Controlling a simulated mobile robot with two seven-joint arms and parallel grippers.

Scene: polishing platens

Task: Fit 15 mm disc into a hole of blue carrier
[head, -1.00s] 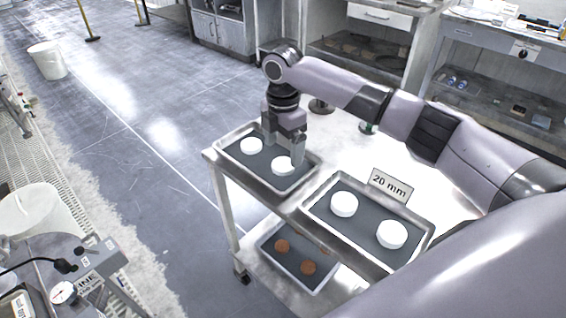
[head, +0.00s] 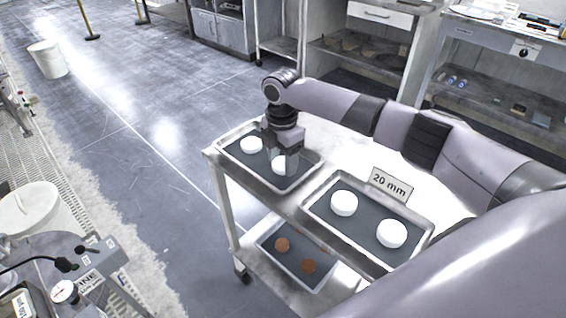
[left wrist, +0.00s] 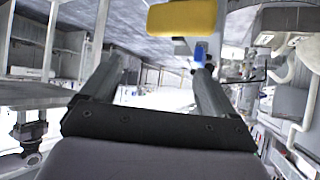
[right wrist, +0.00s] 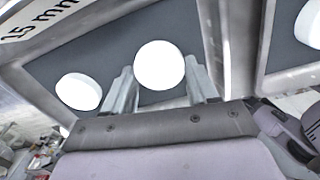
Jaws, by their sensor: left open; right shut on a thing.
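My right gripper (head: 281,163) is shut on a white 15 mm disc (right wrist: 160,65) at the far tray of the cart. In the right wrist view the disc sits between the two fingers; I cannot tell whether it is clear of the tray floor. A second white disc (head: 251,144) lies beside it in the same grey-floored tray (head: 224,147), whose label reads "15 mm" in the right wrist view. My left gripper (left wrist: 160,72) is open and empty, away from the cart. I cannot make out the blue carrier in any view.
The nearer tray (head: 366,254) has a "20 mm" sign (head: 391,185) and holds two larger white discs. A lower-shelf tray (head: 292,273) holds copper-coloured discs. A machine with a dial gauge (head: 64,291) stands at lower left. Open floor lies left of the cart.

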